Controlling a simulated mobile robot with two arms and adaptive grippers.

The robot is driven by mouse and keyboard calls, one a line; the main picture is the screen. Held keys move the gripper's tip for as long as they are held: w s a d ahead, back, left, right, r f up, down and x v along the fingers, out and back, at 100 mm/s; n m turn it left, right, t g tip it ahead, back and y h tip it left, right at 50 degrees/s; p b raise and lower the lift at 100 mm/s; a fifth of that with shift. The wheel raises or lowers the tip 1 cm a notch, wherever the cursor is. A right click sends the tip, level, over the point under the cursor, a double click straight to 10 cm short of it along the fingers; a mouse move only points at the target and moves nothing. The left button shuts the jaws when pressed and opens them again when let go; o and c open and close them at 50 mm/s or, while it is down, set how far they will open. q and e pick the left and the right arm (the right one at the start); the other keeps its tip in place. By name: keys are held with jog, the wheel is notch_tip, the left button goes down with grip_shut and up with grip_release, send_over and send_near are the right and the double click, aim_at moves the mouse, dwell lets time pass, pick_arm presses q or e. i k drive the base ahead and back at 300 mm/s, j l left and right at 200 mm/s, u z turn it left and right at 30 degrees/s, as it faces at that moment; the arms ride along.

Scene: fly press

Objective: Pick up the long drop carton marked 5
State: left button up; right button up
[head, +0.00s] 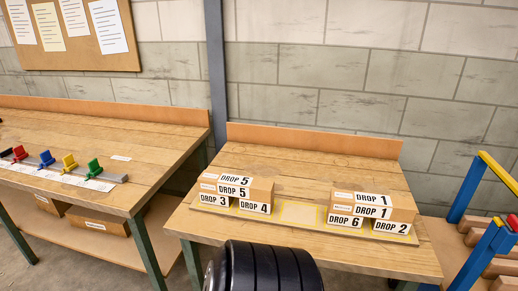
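The long carton marked DROP 5 (261,190) is brown with white labels on its top and front. It lies across two smaller cartons at the left of the right-hand workbench, one marked DROP 3 (214,200) and one marked DROP 4 (255,207). A long carton marked DROP 1 (403,205) lies the same way on cartons marked DROP 6 (345,221) and DROP 2 (391,227) at the right. Neither of my grippers is in view.
The cartons stand on a low board on the workbench (300,253). An empty yellow-outlined spot (300,212) lies between the stacks. A second bench (150,140) with coloured clamps is at left. A blue and yellow rack (468,192) stands at right.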

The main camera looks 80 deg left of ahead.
aim_at(251, 189)
jog(key=j+u, duration=0.15)
jog(key=u, duration=2.75)
